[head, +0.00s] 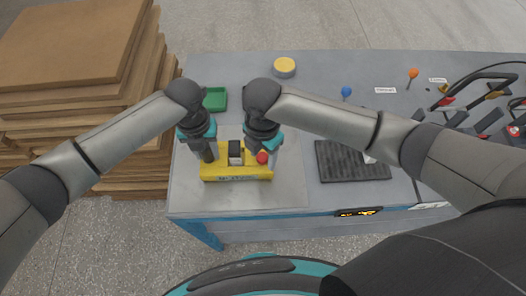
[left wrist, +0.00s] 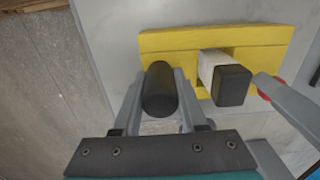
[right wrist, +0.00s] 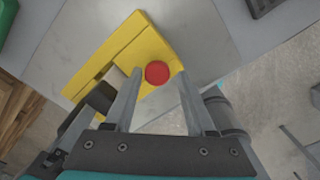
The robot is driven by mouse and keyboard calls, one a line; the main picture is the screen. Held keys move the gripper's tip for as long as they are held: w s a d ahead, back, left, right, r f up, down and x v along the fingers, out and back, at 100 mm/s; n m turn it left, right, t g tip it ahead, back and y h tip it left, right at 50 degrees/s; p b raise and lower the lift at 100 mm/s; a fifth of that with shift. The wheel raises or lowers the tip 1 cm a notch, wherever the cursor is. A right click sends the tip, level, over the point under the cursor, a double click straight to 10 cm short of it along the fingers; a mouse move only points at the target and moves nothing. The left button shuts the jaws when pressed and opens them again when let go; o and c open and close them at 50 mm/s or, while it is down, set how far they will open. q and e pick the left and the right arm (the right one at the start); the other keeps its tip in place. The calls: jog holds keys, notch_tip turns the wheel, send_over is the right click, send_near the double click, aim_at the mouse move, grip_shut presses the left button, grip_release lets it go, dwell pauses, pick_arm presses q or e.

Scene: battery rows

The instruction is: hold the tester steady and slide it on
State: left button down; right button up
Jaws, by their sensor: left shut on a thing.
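The yellow tester (head: 237,174) lies on a pale metal plate on the bench; it also shows in the left wrist view (left wrist: 160,43) and right wrist view (right wrist: 150,50). A black handle (left wrist: 160,88) stands at its left end. A white block with a black end (left wrist: 232,86) sits in its middle, and a red button (right wrist: 157,73) is at its right end. My left gripper (left wrist: 158,82) is shut on the black handle. My right gripper (right wrist: 160,75) is open, its fingertips apart on both sides of the red button; I cannot tell if they touch it.
A green tray (head: 215,99) and a yellow round piece (head: 284,67) are behind. A dark ribbed mat (head: 345,163) lies to the right, with cables and tools further right. Stacked brown boards (head: 70,50) stand left of the bench. The plate (head: 290,190) is clear right of the tester.

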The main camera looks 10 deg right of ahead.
aim_at(263, 158)
jog(key=shift+o, duration=0.8)
jog(key=shift+w+r, duration=0.1)
jog(key=shift+r, duration=0.1)
notch_tip(263, 158, up, 12)
jog(key=shift+f, duration=0.2)
pick_arm(q)
jog(key=shift+c, duration=1.9)
grip_release()
jog(key=shift+r, duration=0.1)
